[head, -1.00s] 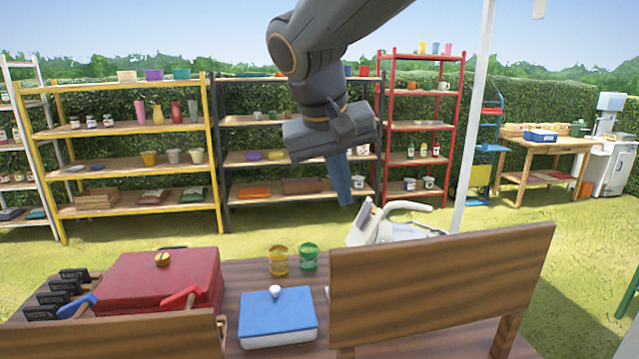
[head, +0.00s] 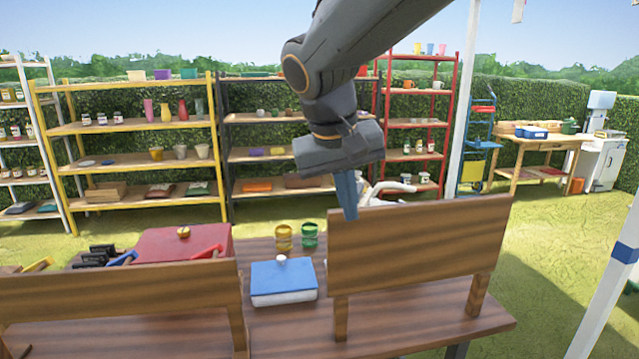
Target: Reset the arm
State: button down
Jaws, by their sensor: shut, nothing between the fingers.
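My gripper (head: 346,195) hangs from my arm near the middle of the head view, its blue fingers pointing down. The fingers are shut with nothing between them. They show in front of the top left edge of a wooden board (head: 420,243) that stands on the table. I cannot tell how far apart the fingertips and the board are.
The wooden table (head: 400,320) holds a blue lidded box (head: 284,283), a red box (head: 165,245), a yellow cup (head: 283,238) and a green cup (head: 310,235). A second board (head: 120,305) stands at the left. Shelves (head: 135,128) line the hedge.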

jog(key=s+d+f+g, duration=0.1)
jog(key=s+d+f, duration=0.2)
jog(key=f, duration=0.4)
jog(key=s+d+f+m+y, duration=0.1)
jog(key=s+d+f, duration=0.3)
jog(key=d+f, duration=0.2)
jog(key=s+d+f+g+y, duration=0.1)
jog(key=s+d+f, duration=0.2)
jog(key=f, duration=0.6)
jog(key=shift+s+d+g, duration=0.3)
jog(key=shift+s+d, duration=0.1)
jog(key=shift+d, duration=0.75)
jog(key=shift+f, duration=0.1)
